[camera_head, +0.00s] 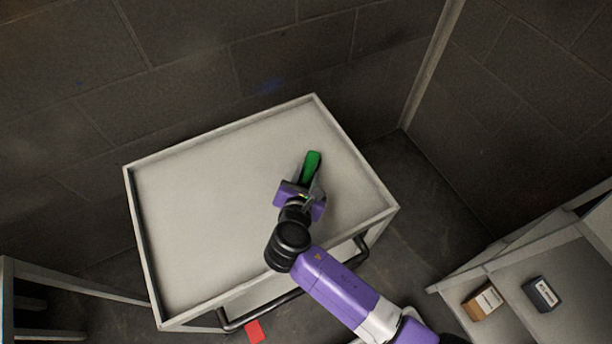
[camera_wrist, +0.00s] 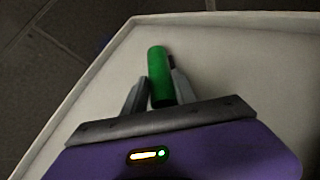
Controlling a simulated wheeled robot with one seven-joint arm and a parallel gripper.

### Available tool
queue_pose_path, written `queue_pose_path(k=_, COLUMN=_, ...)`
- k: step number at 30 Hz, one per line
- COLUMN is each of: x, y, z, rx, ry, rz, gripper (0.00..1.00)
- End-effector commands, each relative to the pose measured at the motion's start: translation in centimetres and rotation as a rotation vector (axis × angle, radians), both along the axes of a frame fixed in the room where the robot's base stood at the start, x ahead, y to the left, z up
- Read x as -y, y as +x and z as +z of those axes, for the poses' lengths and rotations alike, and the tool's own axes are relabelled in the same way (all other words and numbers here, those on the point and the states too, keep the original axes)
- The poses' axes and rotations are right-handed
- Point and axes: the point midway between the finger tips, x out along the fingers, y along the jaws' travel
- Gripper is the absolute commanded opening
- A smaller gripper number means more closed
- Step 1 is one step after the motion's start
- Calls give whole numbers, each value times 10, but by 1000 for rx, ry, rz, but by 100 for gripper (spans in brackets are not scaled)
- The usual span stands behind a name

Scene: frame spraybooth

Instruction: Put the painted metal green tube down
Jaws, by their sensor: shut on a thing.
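The green tube (camera_head: 311,164) is in my gripper (camera_head: 310,182), over the right part of a white cart's tray top (camera_head: 210,210). In the wrist view, the green tube (camera_wrist: 157,72) stands between the two grey fingers of my gripper (camera_wrist: 156,90), with its far end sticking out past the fingertips. My gripper is shut on it. I cannot tell whether the tube touches the tray surface.
The cart has a raised rim (camera_head: 235,128) and a dark handle (camera_head: 290,297) on its near side. Its tray is otherwise bare, with free room left of the gripper. A brown box (camera_head: 483,302) and a dark box (camera_head: 541,294) lie on a shelf at right. A red item (camera_head: 255,332) lies below the cart.

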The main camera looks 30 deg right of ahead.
Motion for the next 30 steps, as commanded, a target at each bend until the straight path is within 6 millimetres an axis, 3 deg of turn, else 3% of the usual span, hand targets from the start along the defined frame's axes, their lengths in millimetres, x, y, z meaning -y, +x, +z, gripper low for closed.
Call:
queue_pose_path(k=3, x=0, y=0, z=0, rx=0, ry=0, rz=0, gripper=0)
queue_pose_path(k=4, x=0, y=0, z=0, rx=0, ry=0, rz=0, gripper=39)
queue_pose_path(k=6, x=0, y=0, z=0, rx=0, ry=0, rz=0, gripper=53)
queue_pose_path(k=7, x=0, y=0, z=0, rx=0, ry=0, rz=0, gripper=55)
queue_pose_path(k=20, x=-5, y=-6, z=4, rx=0, ry=0, rz=2, gripper=55)
queue_pose_path(k=30, x=-40, y=-51, z=35, rx=1, ry=1, rz=4, gripper=55)
